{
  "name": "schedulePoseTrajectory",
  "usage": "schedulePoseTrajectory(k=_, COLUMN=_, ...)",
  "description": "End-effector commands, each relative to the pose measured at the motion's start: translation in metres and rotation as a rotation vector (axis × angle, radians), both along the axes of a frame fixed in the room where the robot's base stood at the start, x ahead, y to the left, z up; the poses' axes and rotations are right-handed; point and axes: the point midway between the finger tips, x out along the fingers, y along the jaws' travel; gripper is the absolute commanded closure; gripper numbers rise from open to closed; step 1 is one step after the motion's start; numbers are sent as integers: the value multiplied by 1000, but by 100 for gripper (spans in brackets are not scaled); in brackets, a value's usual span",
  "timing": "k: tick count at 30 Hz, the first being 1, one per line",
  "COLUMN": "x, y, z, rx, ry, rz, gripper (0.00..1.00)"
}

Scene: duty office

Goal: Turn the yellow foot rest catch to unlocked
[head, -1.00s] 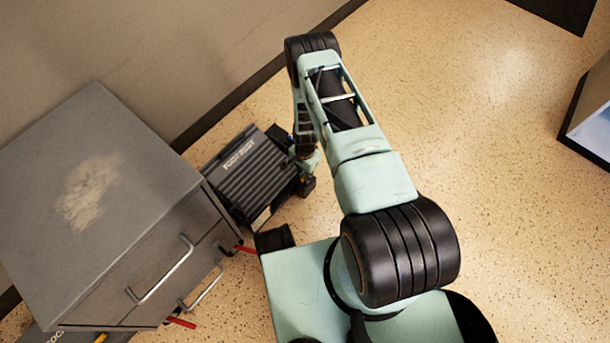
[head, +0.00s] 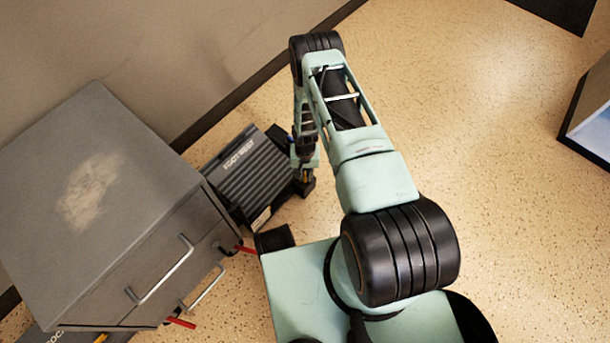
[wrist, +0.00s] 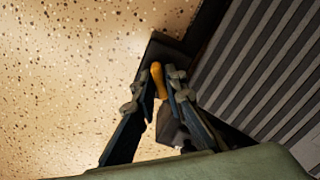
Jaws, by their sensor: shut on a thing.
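The dark grey ribbed foot rest (head: 246,182) lies on the floor beside the cabinet, and its ribs show at the right of the wrist view (wrist: 262,65). The yellow catch (wrist: 157,77) is a short lever on a black block (wrist: 165,48) at the foot rest's side. My gripper (wrist: 160,92) is shut on the catch, with one finger on each side of it. In the head view my gripper (head: 306,176) is at the foot rest's right side and mostly hides the catch. The lock marking is not readable.
A grey cabinet (head: 60,250) with metal handles stands close to the left of the foot rest. Red pieces (head: 180,322) stick out near its base. Another labelled item with a yellow part (head: 101,338) shows at the bottom left. Speckled floor (head: 480,150) is clear to the right.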

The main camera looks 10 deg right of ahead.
Motion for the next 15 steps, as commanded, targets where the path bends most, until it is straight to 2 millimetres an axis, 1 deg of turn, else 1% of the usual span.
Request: schedulePoseTrajectory(k=15, x=-1, y=0, z=0, rx=2, ry=3, rz=488, gripper=100)
